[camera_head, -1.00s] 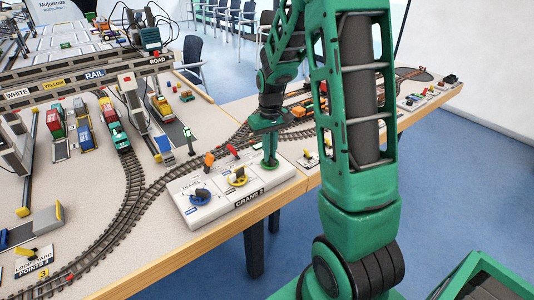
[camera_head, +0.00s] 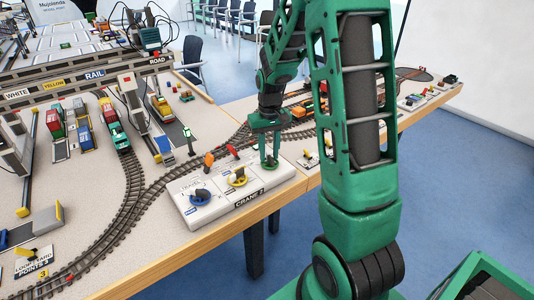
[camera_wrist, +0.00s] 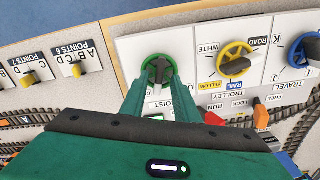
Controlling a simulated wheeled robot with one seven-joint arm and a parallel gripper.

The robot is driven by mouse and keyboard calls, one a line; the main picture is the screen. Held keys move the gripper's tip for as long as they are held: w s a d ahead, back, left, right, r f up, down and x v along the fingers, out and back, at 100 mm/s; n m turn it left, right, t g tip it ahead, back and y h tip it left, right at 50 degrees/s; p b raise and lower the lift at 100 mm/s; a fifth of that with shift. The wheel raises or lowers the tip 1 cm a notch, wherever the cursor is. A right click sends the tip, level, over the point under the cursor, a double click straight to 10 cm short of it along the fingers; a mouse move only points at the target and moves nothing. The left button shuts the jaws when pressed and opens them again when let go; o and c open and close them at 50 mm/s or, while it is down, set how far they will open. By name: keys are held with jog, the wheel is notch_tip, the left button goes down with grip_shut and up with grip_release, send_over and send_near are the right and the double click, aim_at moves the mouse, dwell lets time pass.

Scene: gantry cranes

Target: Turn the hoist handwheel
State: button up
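The hoist handwheel is a small green wheel (camera_wrist: 158,67) with a dark arrow-shaped hub, in the wrist view's upper middle. In the head view it shows as a green disc (camera_head: 271,166) at the right end of the white CRANE 2 panel (camera_head: 212,212). My gripper (camera_wrist: 158,86) is at this wheel, its two green fingers apart, one on each side of the wheel's near part. In the head view my gripper (camera_head: 270,157) points down over the wheel. I cannot tell whether the fingers touch the rim. Part of the HOIST label is hidden by a finger.
A yellow trolley wheel (camera_wrist: 236,60) and a blue travel wheel (camera_head: 200,196) share the panel. An orange lever (camera_wrist: 261,115) and a red lever (camera_wrist: 214,118) stand close to my gripper. Tracks (camera_head: 140,190) run behind the panel.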

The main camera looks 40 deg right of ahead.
aim_at(269, 156)
jog(key=shift+r, duration=0.1)
notch_tip(269, 156, up, 10)
jog(key=shift+r, duration=0.25)
dwell(0.4)
dwell(0.9)
